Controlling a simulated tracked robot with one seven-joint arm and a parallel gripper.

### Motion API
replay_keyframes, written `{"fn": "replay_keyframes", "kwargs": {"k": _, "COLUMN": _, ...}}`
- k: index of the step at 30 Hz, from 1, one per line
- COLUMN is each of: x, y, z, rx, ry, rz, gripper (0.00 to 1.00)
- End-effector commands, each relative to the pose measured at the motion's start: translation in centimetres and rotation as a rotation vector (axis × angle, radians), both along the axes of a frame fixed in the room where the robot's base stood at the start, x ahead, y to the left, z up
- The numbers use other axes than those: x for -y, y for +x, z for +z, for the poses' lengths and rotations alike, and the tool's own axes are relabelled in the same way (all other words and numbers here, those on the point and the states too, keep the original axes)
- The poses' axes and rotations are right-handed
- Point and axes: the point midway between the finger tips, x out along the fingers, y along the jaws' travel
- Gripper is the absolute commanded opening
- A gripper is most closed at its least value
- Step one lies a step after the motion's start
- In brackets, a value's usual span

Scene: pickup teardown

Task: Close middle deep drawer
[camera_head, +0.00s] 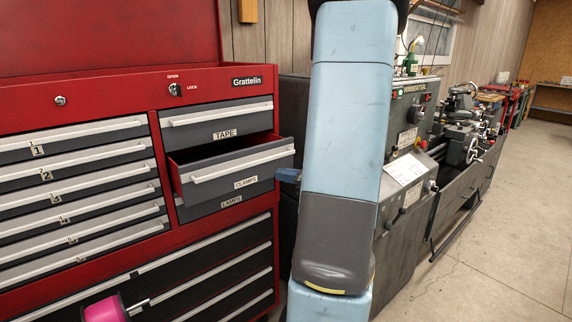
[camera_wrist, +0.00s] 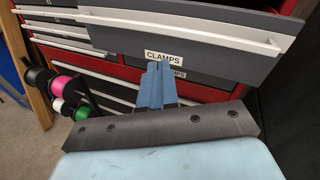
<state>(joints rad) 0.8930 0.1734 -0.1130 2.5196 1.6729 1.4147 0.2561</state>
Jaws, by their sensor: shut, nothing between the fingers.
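The middle deep drawer (camera_head: 232,177), labelled CLAMPS, stands pulled out of the red tool chest (camera_head: 160,82). It has a grey front and a long pale handle. Its front also fills the upper part of the wrist view (camera_wrist: 190,50). My gripper (camera_wrist: 157,72) is shut and empty, its blue fingers together just below the CLAMPS label in the picture. In the head view my gripper (camera_head: 288,175) shows only as a blue tip just right of the drawer front; my arm hides the rest. I cannot tell whether the fingers touch the drawer.
The TAPE drawer (camera_head: 217,121) above and the LAMPS drawer (camera_head: 225,205) below look shut. Numbered shallow drawers (camera_head: 80,160) are at the left. Dark machinery (camera_head: 410,150) stands to the right, with open floor (camera_head: 500,260) beyond.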

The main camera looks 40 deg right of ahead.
Motion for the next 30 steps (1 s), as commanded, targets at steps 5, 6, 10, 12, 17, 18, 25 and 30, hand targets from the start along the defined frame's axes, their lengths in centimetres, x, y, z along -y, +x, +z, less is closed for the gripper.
{"fn": "replay_keyframes", "kwargs": {"k": 5, "x": 7.3, "y": -1.5, "z": -2.0, "rx": 0.040, "ry": 0.151, "rz": -0.252, "gripper": 0.00}}
{"fn": "replay_keyframes", "kwargs": {"k": 6, "x": 8.3, "y": -1.8, "z": -2.4, "rx": 0.047, "ry": 0.172, "rz": -0.288, "gripper": 0.00}}
{"fn": "replay_keyframes", "kwargs": {"k": 10, "x": 10.4, "y": -2.6, "z": -3.0, "rx": 0.064, "ry": 0.211, "rz": -0.364, "gripper": 0.00}}
{"fn": "replay_keyframes", "kwargs": {"k": 12, "x": 10.9, "y": -2.6, "z": -3.1, "rx": 0.069, "ry": 0.218, "rz": -0.379, "gripper": 0.00}}
{"fn": "replay_keyframes", "kwargs": {"k": 17, "x": 10.9, "y": -1.2, "z": -3.1, "rx": 0.071, "ry": 0.219, "rz": -0.381, "gripper": 0.00}}
{"fn": "replay_keyframes", "kwargs": {"k": 18, "x": 10.8, "y": -0.6, "z": -3.1, "rx": 0.070, "ry": 0.219, "rz": -0.380, "gripper": 0.00}}
{"fn": "replay_keyframes", "kwargs": {"k": 25, "x": 10.7, "y": 3.5, "z": -3.1, "rx": 0.071, "ry": 0.218, "rz": -0.379, "gripper": 0.00}}
{"fn": "replay_keyframes", "kwargs": {"k": 30, "x": 10.6, "y": 6.5, "z": -3.0, "rx": 0.071, "ry": 0.218, "rz": -0.380, "gripper": 0.00}}
